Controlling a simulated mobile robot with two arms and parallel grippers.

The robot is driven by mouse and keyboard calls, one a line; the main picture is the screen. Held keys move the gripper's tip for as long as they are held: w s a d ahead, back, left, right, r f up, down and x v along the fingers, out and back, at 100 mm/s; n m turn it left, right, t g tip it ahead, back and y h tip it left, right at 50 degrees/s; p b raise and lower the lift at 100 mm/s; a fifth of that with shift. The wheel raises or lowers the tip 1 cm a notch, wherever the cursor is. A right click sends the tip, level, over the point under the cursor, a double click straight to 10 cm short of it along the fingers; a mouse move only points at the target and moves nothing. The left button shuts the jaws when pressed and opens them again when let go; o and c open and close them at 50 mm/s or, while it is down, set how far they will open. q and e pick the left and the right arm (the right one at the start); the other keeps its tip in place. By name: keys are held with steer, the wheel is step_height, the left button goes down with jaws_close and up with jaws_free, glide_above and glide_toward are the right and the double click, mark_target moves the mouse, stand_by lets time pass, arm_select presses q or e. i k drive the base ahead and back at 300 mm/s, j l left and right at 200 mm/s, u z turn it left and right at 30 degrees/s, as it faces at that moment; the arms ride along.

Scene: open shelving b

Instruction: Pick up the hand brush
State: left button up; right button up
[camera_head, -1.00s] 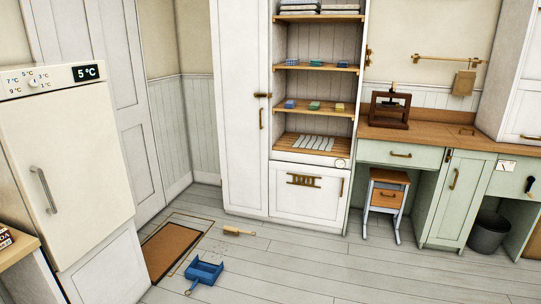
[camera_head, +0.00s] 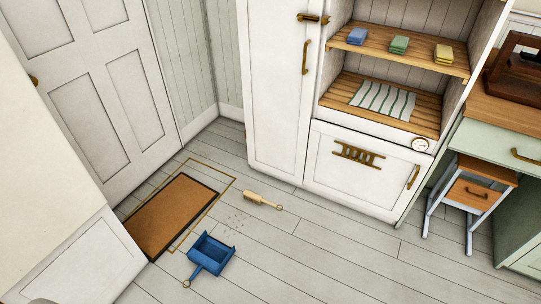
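The hand brush (camera_head: 262,199) lies on the grey plank floor in the head view, near the middle. It has a pale wooden body and a handle with a ring at its right end. A blue dustpan (camera_head: 211,254) lies on the floor in front of it and to its left, apart from it, with a ring on its handle. Small dark specks lie on the floor between the two. Neither of my grippers shows in the view.
A tall white cabinet (camera_head: 277,90) with open shelves (camera_head: 398,107) stands behind. A small stool (camera_head: 480,195) stands at right. The floor (camera_head: 330,262) in front of the brush is clear.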

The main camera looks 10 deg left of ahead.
mark_target(255, 198)
steer(key=i+u, duration=0.2)
steer(key=i, duration=0.2)
steer(key=i+l+u, duration=0.25)
steer(key=i, duration=0.2)
steer(key=i+l+u, duration=0.2)
steer(key=i, duration=0.2)
steer(key=j, duration=0.1)
